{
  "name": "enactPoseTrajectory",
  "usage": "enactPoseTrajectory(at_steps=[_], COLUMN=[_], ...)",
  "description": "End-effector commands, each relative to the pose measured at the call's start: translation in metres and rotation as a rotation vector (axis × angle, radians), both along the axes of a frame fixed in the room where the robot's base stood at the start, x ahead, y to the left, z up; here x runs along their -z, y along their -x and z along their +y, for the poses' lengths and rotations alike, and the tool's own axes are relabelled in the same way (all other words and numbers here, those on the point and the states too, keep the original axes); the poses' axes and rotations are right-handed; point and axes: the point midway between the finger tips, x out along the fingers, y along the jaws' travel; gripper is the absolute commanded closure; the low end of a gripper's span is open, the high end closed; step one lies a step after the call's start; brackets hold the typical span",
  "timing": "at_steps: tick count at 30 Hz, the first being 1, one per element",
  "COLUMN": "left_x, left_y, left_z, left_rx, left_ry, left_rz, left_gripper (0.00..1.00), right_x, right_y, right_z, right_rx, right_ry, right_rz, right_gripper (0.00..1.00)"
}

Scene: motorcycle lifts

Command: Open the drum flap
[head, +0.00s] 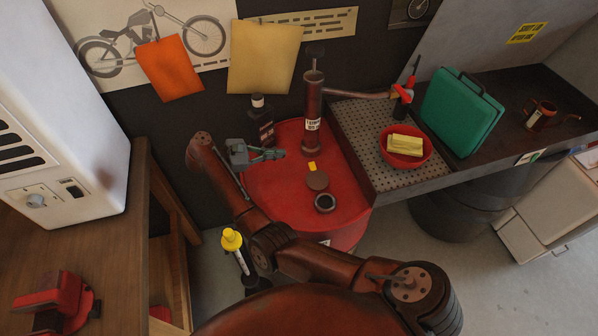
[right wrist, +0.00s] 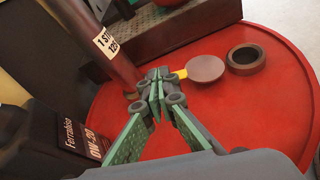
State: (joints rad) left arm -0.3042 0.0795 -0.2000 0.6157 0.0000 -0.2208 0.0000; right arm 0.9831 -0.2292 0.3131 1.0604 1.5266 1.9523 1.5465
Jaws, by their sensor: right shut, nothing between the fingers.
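The red drum (head: 262,190) stands in the middle, below the wall. On its top, the flap, a flat brown disc (head: 317,181) with a yellow tab (head: 311,166), lies beside a dark ring-shaped opening (head: 325,202). The ring is uncovered; the disc (right wrist: 205,68) and ring (right wrist: 246,58) also show side by side in the right wrist view. My right gripper (head: 278,154) is shut and empty above the drum top, left of the tab. Its fingertips (right wrist: 160,94) partly hide the tab in the right wrist view. My left gripper is not in view.
A brown pump post (head: 312,120) rises from the drum's back, with a dark bottle (head: 262,124) to its left. A perforated tray (head: 372,160) with a red bowl (head: 404,159) adjoins the drum at right. A yellow-capped object (head: 232,240) stands at front left.

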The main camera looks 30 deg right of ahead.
Motion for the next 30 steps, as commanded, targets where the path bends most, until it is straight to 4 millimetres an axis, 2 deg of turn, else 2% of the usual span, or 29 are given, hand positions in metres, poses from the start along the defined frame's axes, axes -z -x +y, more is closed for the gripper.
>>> enactPoseTrajectory(at_steps=[1,3,6,9,14,17,24,30], left_x=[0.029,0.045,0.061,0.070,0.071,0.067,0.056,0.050], left_y=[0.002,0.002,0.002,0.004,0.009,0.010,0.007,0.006], left_z=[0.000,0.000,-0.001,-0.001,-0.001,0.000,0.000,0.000], left_rx=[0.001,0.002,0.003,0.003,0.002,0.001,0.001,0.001], left_ry=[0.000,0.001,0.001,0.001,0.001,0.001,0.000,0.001], left_rz=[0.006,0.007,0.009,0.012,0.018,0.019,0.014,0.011], left_gripper=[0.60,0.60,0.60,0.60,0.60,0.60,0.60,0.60], right_x=[0.036,0.057,0.078,0.089,0.094,0.095,0.107,0.119], right_y=[0.000,-0.001,-0.001,-0.001,-0.001,0.001,0.008,0.012], right_z=[-0.001,-0.002,-0.003,-0.003,-0.008,-0.018,-0.057,-0.083], right_rx=[0.002,0.003,0.004,0.004,0.005,0.006,0.005,0.002], right_ry=[0.000,0.000,0.000,0.000,0.002,0.003,0.004,0.002], right_rz=[0.012,0.019,0.026,0.030,0.032,0.032,0.031,0.032], right_gripper=[1.00,1.00,1.00,1.00,1.00,1.00,1.00,1.00])
